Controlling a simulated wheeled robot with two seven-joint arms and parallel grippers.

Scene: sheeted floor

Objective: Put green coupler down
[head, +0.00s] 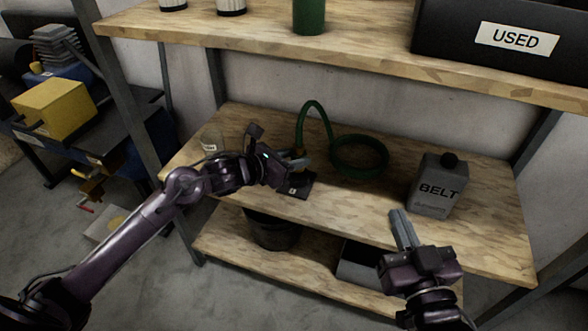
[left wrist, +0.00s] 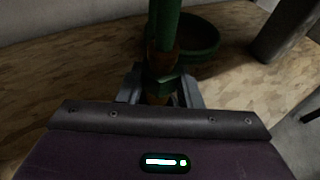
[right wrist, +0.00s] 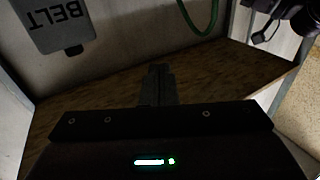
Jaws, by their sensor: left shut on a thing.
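The green coupler (left wrist: 163,84) is a green collar with brass-coloured parts at the end of the green hose (head: 357,157). My left gripper (head: 293,162) is shut on it above the middle shelf, with a finger on each side in the left wrist view. The hose rises from the coupler in an arch, then lies coiled on the shelf to the right. A small dark block with a white label (head: 300,190) is just below the gripper; whether the coupler touches it is hidden. My right gripper (head: 402,228) is shut and empty in front of the shelf edge.
A grey can marked BELT (head: 437,190) stands at the right of the middle shelf (head: 350,205). A glass jar (head: 210,139) is at its left end. Above is a shelf with a USED bin (head: 470,40). A dark bucket (head: 272,232) sits on the lower shelf.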

